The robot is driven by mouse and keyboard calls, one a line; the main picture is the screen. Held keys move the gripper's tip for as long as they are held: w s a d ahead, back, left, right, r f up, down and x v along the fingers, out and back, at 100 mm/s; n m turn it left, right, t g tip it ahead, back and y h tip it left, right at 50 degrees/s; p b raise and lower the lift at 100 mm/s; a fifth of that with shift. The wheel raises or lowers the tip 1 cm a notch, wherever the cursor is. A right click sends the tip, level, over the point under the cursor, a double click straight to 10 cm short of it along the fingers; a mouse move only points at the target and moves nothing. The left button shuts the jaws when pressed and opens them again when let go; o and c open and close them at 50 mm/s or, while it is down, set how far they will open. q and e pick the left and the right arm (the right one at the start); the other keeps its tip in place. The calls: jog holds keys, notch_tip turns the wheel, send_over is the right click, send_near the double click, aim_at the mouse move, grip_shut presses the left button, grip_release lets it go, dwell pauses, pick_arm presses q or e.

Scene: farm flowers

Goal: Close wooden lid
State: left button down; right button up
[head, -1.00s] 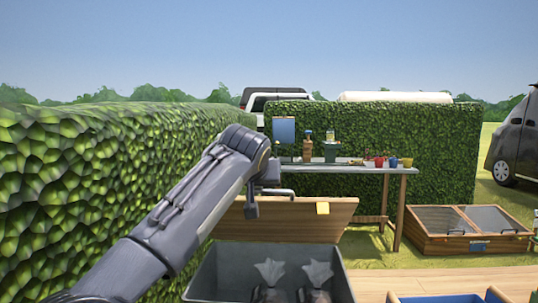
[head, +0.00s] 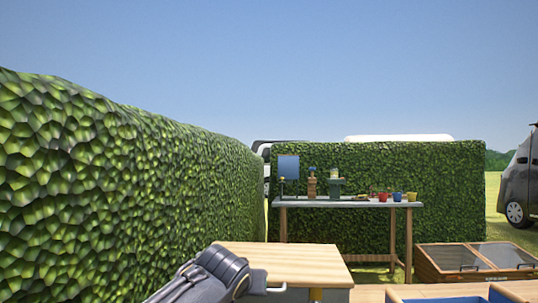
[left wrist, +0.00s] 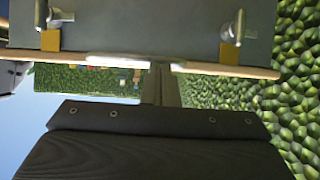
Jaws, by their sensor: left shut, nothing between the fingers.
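The wooden lid (head: 290,262) lies about level in the head view, its pale top face showing. In the upside-down left wrist view its thin edge (left wrist: 225,70) runs along the grey box (left wrist: 150,20), with no clear gap between them. Two metal latches with yellow plates (left wrist: 232,40) show on the box wall. My left gripper (left wrist: 160,72) is shut and empty, its fingertips at the lid's edge; I cannot tell whether they touch. In the head view my left wrist shows at the lid's left, but the fingers are hidden. My right gripper is out of view.
A tall hedge (head: 110,190) runs along the left. A table (head: 345,203) with pots and bottles stands behind the lid. A wooden frame with glass panels (head: 475,262) and a blue-bottomed tray (head: 450,297) are at right.

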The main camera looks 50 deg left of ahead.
pick_arm(q)
jog(key=shift+s+d+f, duration=0.1)
jog(key=shift+s+f, duration=0.05)
jog(key=shift+f, duration=1.4)
jog(key=shift+b, duration=0.3)
jog(key=r+p+v, duration=0.1)
jog(key=p+v, duration=0.2)
jog(key=v, duration=0.6)
jog(key=shift+w+a+r+p, duration=0.15)
jog(key=shift+w+a+p, duration=0.1)
jog(key=shift+w+p, duration=0.1)
jog(key=shift+w, duration=0.1)
